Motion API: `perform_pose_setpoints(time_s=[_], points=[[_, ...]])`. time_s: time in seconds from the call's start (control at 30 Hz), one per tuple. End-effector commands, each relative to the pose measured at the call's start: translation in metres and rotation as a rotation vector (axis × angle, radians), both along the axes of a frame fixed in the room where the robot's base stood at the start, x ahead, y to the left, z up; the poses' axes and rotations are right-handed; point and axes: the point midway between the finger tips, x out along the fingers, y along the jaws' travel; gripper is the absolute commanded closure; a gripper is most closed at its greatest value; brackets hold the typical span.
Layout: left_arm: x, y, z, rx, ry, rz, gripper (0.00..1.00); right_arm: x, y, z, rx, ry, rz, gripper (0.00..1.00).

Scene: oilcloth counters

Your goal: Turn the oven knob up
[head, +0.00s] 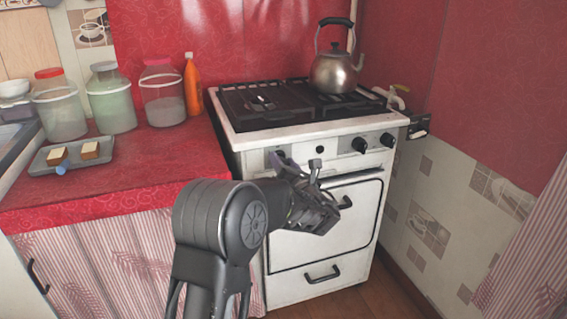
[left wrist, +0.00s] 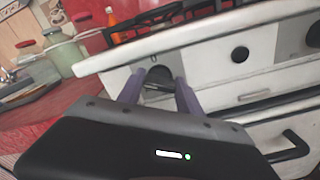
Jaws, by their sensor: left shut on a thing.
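The white stove's oven knob (left wrist: 158,74) is a dark round knob at the left end of the front panel. In the left wrist view it sits between the two purple fingers of my left gripper (left wrist: 160,82), which are shut on it. In the head view my left gripper (head: 279,157) reaches the left part of the panel, and the wrist and fingers mostly hide the knob there. The knob's pointer mark is too hidden to read. My right gripper is not in view.
The white stove (head: 331,127) has two more dark knobs (head: 360,145) at the right of its panel. A kettle (head: 335,70) stands on the hob. Below is the closed oven door (head: 350,215). Jars, an orange bottle (head: 193,85) and a tray (head: 105,150) stand on the red counter.

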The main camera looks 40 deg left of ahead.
Motion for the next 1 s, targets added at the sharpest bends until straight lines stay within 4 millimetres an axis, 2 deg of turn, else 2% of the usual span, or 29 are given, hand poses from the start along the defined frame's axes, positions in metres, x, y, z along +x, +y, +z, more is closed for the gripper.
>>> perform_pose_setpoints(time_s=[0.03,0.2,0.67,1.0], points=[[0.000,0.000,0.000,0.000,0.000,0.000,0.85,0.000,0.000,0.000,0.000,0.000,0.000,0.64],[0.000,0.000,0.000,0.000,0.000,-0.001,0.99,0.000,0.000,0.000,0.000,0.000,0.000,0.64],[0.000,0.000,-0.002,-0.045,-0.064,-0.001,0.99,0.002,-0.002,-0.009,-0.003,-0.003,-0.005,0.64],[-0.001,0.000,-0.004,-0.178,-0.259,-0.001,0.99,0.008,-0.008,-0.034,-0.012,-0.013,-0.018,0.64]])
